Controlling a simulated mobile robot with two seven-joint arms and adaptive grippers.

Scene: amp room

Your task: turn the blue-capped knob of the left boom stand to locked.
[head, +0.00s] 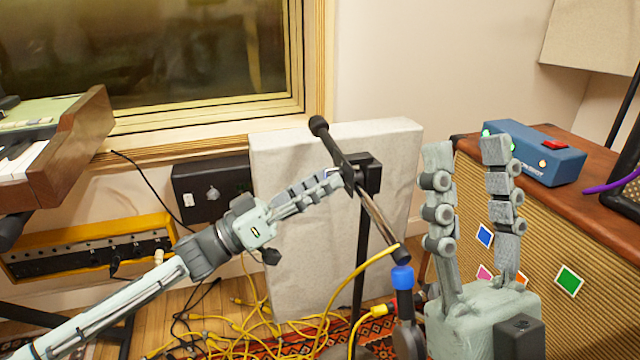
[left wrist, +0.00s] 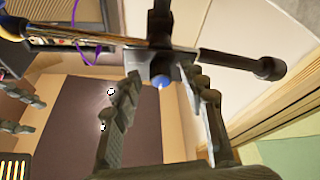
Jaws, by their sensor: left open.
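The boom stand (head: 359,262) stands mid-picture in the head view, its boom slanting down to the right through a dark clamp (head: 369,174). My left gripper (head: 335,182) reaches the clamp from the left. In the left wrist view, its open fingers (left wrist: 166,92) lie on either side of the blue-capped knob (left wrist: 161,82), which sits under the clamp block. I cannot tell whether the fingers touch it. The knob is mostly hidden in the head view. My right gripper (head: 467,165) is open and empty, fingers pointing up, to the right of the stand.
A grey panel (head: 290,240) stands behind the boom stand. Yellow cables (head: 240,335) lie on the floor. A blue cylinder (head: 402,277) sits below the boom's lower end. An amplifier (head: 590,235) with a blue box (head: 540,158) on top stands right. A keyboard (head: 70,140) is left.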

